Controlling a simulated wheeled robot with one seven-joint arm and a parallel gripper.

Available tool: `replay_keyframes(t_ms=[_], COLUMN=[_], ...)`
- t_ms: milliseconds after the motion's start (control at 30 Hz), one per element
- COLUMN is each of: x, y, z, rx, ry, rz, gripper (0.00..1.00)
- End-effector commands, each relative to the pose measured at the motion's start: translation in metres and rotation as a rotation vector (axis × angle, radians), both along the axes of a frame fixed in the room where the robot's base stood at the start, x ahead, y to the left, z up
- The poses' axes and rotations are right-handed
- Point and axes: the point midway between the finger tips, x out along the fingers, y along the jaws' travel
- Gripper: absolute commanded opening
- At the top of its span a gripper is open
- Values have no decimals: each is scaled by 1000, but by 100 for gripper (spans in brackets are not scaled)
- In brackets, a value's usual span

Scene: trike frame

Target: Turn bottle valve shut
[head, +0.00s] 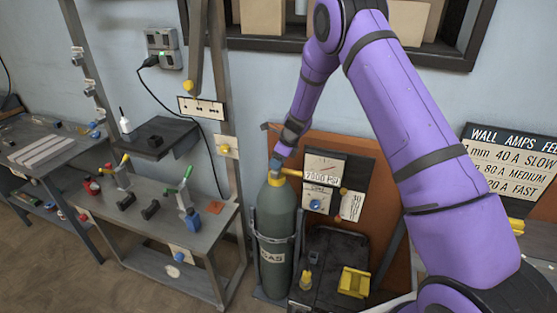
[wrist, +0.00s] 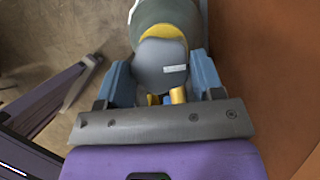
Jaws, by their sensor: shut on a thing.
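The gas bottle (head: 275,212) is a tall grey-green cylinder with a yellow top. It stands upright in a holder, right of the middle bench. Its valve knob (wrist: 163,68) is grey-blue with a small white mark, and in the wrist view it sits between the fingers of my gripper (wrist: 163,82). My gripper is shut on the knob from above, one blue finger on each side. In the head view my gripper (head: 277,163) is at the bottle's top and hides most of the valve. A brass fitting (wrist: 178,95) shows below the knob.
A panel with a pressure label (head: 322,176) and a brown board (head: 385,210) stand close right of the bottle. A dark cart (head: 328,258) holds a yellow block (head: 354,281). The bench (head: 135,231) with clamps is at left.

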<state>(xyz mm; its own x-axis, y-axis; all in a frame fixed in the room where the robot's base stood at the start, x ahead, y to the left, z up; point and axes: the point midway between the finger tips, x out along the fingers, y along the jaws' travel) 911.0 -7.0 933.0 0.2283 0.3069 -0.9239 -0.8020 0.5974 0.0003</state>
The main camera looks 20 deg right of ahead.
Motion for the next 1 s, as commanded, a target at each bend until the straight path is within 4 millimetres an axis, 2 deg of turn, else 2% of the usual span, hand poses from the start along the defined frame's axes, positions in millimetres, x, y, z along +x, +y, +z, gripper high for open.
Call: replay_keyframes(t_ms=[367, 400, 500, 800, 1000], x=[1, 1, 1, 0, -5], y=[0, 0, 0, -1, -7], z=[1, 1, 1, 2, 24], rx=[0, 0, 0, 0, 0], ry=[-4, -4, -3, -2, -4], rz=[-6, -6, -5, -4, -2], gripper=[38, 68, 87, 87, 87])
